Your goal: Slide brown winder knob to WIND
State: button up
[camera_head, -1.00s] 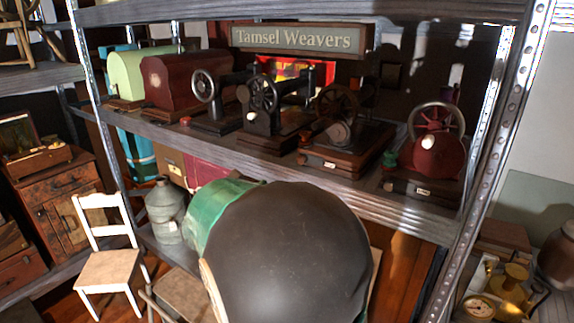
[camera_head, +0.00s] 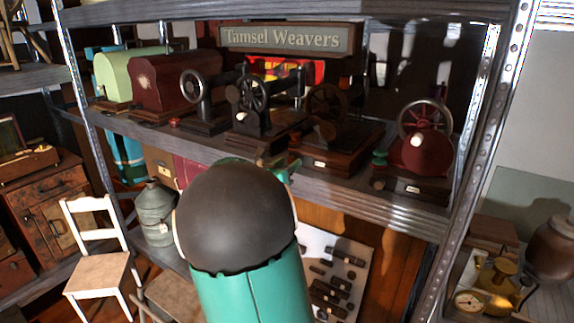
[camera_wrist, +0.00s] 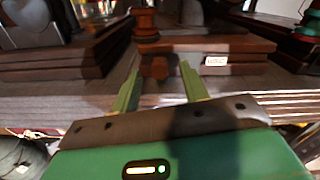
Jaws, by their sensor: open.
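In the wrist view, a brown block-like knob (camera_wrist: 155,68) sits at the front of the dark wooden base (camera_wrist: 237,46) of a machine with a small white label. I take it for the winder knob. A reddish-brown spool (camera_wrist: 145,22) stands above it. My gripper (camera_wrist: 159,78) is open, its green fingers pointing at the shelf with the knob between or just beyond their tips. Contact cannot be told. In the head view, this base looks like the one of the dark brown machine (camera_head: 327,108). There my arm covers part of the shelf edge. No WIND lettering is readable.
The grey shelf edge (camera_head: 345,194) runs below the machines. A black wheeled machine (camera_head: 252,100) stands to the left, a red one (camera_head: 424,150) to the right with a green spool (camera_head: 380,157). The Tamsel Weavers sign (camera_head: 290,38) hangs above. A metal post (camera_head: 478,170) bounds the right.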

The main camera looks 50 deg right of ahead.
jog(key=shift+d, duration=0.25)
jog(key=shift+c, duration=0.2)
grip_shut()
jog(key=shift+s+d, duration=0.2)
jog(key=shift+s, duration=1.8)
